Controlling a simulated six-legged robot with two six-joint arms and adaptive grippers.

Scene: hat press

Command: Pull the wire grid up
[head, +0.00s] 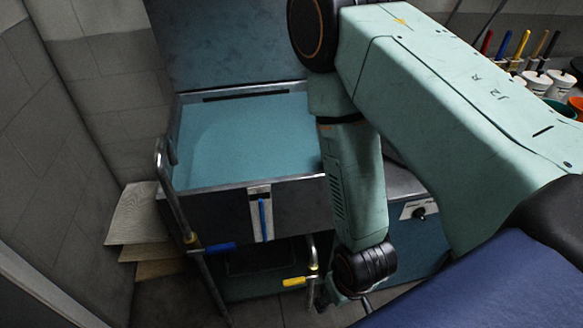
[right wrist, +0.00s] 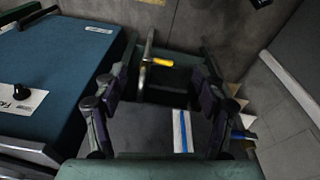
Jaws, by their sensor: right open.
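I cannot make out a wire grid in either view. The open press box (head: 245,140), with a pale blue inside and a raised lid, shows in the head view. A bent metal lever with a blue grip (head: 220,247) is at its front left. A metal lever with a yellow grip (head: 294,282) is low at its front. My right gripper (right wrist: 157,108) is open and empty in the right wrist view. The yellow grip (right wrist: 162,62) shows beyond and between its fingers, apart from them. In the head view my right gripper is mostly hidden below my wrist. My left gripper is out of view.
A blue cabinet top with a black knob (right wrist: 21,92) lies at the left in the right wrist view. Wooden boards (head: 135,220) lean at the wall left of the box. White pots (head: 535,82) with coloured handles stand at the upper right.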

